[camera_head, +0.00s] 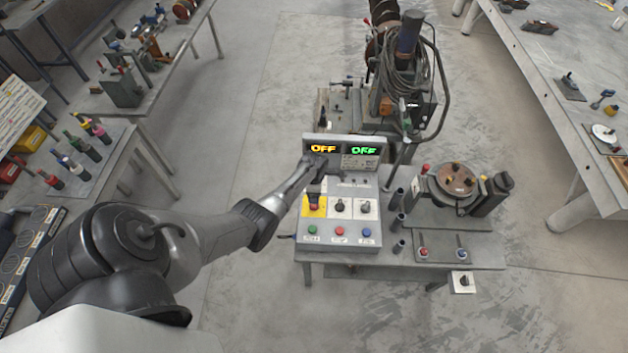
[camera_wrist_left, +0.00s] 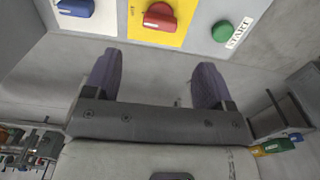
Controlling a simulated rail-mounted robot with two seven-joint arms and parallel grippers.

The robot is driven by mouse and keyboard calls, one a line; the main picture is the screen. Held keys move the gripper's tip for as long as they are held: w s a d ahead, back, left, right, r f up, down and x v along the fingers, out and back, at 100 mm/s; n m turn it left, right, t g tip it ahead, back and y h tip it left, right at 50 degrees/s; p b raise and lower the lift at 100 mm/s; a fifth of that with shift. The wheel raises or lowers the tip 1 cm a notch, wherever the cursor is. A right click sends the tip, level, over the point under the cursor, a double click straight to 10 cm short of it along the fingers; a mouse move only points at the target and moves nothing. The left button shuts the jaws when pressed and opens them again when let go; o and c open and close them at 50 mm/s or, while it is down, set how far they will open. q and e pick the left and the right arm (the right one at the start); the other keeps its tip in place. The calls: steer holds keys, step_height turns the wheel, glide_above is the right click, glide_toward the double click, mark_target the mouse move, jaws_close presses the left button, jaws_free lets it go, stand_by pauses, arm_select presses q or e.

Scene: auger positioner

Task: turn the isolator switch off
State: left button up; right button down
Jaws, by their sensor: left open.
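A grey control box (camera_head: 340,243) stands on the bench in the head view. At its upper left is a yellow plate with a red rotary switch (camera_wrist_left: 160,17), which looks like the isolator switch; the label is not readable. In the head view the switch is partly hidden by my left gripper (camera_head: 316,184). The left gripper (camera_wrist_left: 157,80) is open, with its two fingers apart and nothing between them. In the left wrist view the red switch lies beyond the fingertips, with a gap. My right gripper is not in view.
Beside the switch are a blue-handled knob (camera_wrist_left: 75,8) on a white plate and a green START button (camera_wrist_left: 221,31). Red (camera_head: 339,231) and blue (camera_head: 366,231) buttons sit below. A round fixture (camera_head: 457,182) stands to the right.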

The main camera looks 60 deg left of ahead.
arm_select(q)
steer(key=shift+r, duration=2.1)
